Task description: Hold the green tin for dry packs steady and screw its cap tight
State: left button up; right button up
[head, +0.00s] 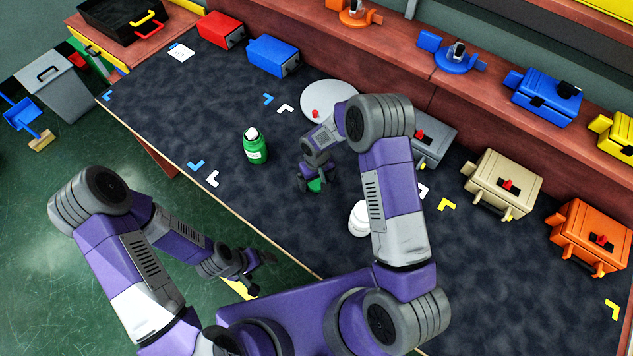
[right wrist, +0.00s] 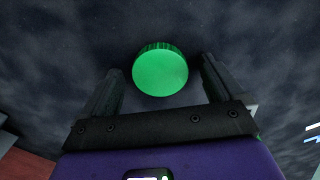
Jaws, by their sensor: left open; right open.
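The green tin (head: 256,150) stands upright on the dark mat, left of my right arm. It has a white label, and its top shows white and dark with no green cap on it. A round green cap (head: 315,185) is below my right gripper (head: 314,181). In the right wrist view the green cap (right wrist: 160,72) sits between the two open fingers, with dark gaps on both sides. Whether it rests on the mat is hard to tell. My left gripper (head: 260,272) is open and empty near the table's front edge, well away from the tin.
A white jar (head: 360,219) stands right of my right gripper, partly behind my arm. A grey disc (head: 318,96) with a red knob lies behind. Red (head: 221,30) and blue (head: 273,55) boxes stand at the back left. The mat's left part is mostly clear.

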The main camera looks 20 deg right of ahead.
aim_at(317, 182)
jog(key=shift+c, duration=0.2)
jog(key=c, duration=1.1)
jog(key=shift+o, duration=0.2)
notch_tip(317, 182, up, 10)
jog(key=p, duration=0.1)
jog(key=shift+r, duration=0.1)
